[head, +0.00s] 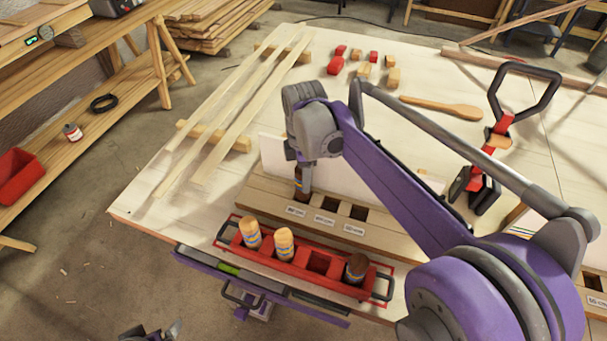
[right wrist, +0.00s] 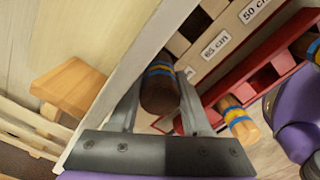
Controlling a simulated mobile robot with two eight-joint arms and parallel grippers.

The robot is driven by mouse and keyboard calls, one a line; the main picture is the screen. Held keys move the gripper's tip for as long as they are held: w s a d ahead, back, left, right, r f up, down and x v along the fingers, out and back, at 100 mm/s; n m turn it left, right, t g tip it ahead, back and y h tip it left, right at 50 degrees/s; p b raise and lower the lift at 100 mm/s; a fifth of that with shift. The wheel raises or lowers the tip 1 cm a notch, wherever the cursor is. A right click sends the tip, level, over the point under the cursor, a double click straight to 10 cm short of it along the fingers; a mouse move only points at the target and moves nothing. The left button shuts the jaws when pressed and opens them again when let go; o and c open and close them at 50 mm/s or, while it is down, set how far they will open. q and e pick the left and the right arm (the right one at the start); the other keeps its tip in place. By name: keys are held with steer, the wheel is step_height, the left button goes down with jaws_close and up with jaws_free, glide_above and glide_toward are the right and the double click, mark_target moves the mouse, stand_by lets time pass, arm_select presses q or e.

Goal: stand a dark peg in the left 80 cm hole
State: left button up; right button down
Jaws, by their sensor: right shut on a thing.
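My right gripper (head: 303,168) points down over the left block (head: 260,197) and is shut on a dark peg (head: 300,188). In the right wrist view the dark peg (right wrist: 160,92), with blue and yellow bands, sits between the fingers (right wrist: 155,105). The peg is at the block's leftmost hole, above the leftmost label (head: 295,211); I cannot tell whether its lower end is inside. The other two holes (head: 359,212) look empty. Only a grey piece of my left gripper (head: 150,331) shows at the bottom edge; its jaws are unclear.
A red tray (head: 285,268) in front of the block holds two light pegs (head: 284,243) and another dark peg (head: 356,267). Behind the block stands a pale panel (head: 272,153). Long laths (head: 235,105) lie at left. A second labelled block (head: 594,283) is at right.

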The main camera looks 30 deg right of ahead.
arm_select(q)
steer(key=shift+s+f+b, duration=0.15)
steer(key=shift+f+b, duration=0.25)
steer(key=shift+f, duration=0.15)
arm_select(e)
steer(key=shift+f, duration=0.75)
steer(key=shift+c, duration=1.4)
jaws_free()
arm_select(q)
steer(key=shift+s, duration=0.1)
steer(key=shift+r, duration=0.1)
arm_select(e)
steer(key=shift+r, duration=0.1)
steer(key=shift+w+r+p, duration=0.1)
steer(key=shift+r+p, duration=1.65)
steer(key=shift+r, duration=1.15)
steer(key=shift+r+p, duration=0.85)
steer(key=shift+r, duration=0.8)
arm_select(q)
step_height(320, 180, up, 7)
steer(key=w, duration=0.2)
steer(key=shift+w, duration=0.4)
steer(key=shift+s, duration=0.15)
steer(key=shift+a, duration=0.1)
arm_select(e)
steer(key=shift+f, duration=0.15)
